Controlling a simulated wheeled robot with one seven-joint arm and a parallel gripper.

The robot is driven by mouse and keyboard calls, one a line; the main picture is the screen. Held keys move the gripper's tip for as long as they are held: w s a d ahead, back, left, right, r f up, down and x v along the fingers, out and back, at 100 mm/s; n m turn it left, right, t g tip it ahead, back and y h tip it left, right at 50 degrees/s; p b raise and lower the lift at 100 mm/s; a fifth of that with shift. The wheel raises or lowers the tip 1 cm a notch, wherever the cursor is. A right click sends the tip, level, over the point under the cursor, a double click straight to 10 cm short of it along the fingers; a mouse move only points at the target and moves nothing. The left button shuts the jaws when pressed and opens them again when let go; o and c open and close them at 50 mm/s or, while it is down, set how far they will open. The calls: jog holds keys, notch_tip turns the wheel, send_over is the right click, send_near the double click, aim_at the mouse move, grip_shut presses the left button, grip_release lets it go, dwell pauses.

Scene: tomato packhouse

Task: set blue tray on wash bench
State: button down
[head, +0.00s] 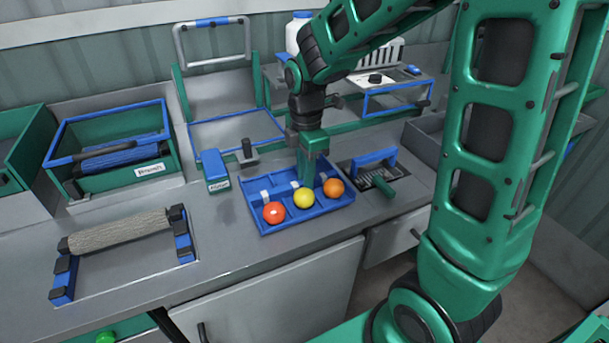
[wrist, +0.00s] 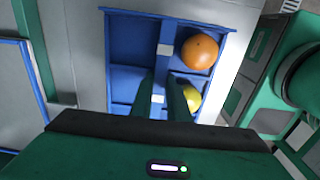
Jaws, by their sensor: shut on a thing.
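The blue tray (head: 305,216) is at the middle of the grey counter in the head view. Its front compartments hold a red tomato (head: 274,212), a yellow tomato (head: 304,198) and an orange tomato (head: 333,188). My gripper (head: 310,180) points down into the tray and is shut on it. In the wrist view my fingers (wrist: 164,100) straddle the tray's middle divider, beside the yellow tomato (wrist: 191,98), with the orange tomato (wrist: 199,53) farther up. The red tomato is hidden there. I cannot tell whether the tray touches the counter. No bench is clearly labelled as the wash bench.
A blue-and-green block (head: 215,170) stands left of the tray, and a brush-like tool (head: 378,176) lies to its right. A roller frame (head: 120,240) and a green bin (head: 110,150) are at left. A blue-outlined area (head: 235,130) lies behind. A raised stand (head: 395,98) is back right.

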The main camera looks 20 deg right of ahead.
jog(key=shift+f, duration=0.45)
dwell(0.5)
jog(key=c, duration=1.6)
grip_release()
jog(key=shift+c, duration=0.7)
jog(key=shift+c, duration=1)
jog(key=shift+r, duration=3.5)
